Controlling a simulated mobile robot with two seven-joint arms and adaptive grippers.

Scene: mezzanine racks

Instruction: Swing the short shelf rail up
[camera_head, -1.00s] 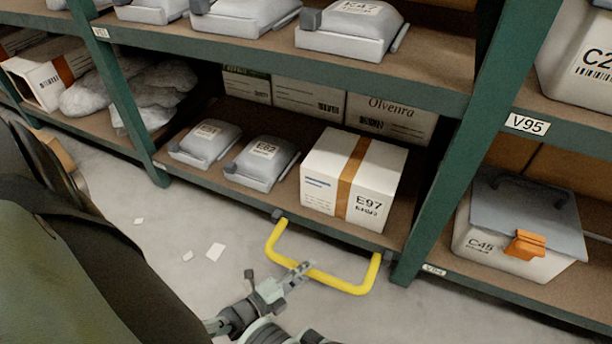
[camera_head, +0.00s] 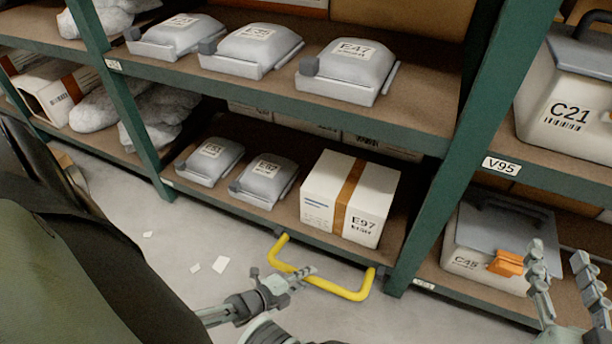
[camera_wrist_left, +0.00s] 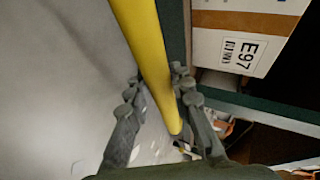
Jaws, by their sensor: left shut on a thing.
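The short shelf rail (camera_head: 340,290) is a yellow U-shaped bar. Both its ends join the front edge of the lower shelf (camera_head: 235,207), below the white E97 box (camera_head: 322,190). Its long bar stands out from the shelf, lower than its ends. My left gripper (camera_head: 298,277) is shut on this bar, near its middle. In the left wrist view the yellow bar (camera_wrist_left: 145,45) runs between the two fingers (camera_wrist_left: 160,98). My right gripper (camera_head: 560,256) is open and empty at the lower right, in front of the right bay.
Green uprights (camera_head: 437,200) flank the bay. Grey packs (camera_head: 267,180) share the lower shelf with the E97 box. The grey-lidded C45 bin (camera_head: 470,262) with an orange latch is behind my right gripper. Paper scraps (camera_head: 221,264) lie on the open floor.

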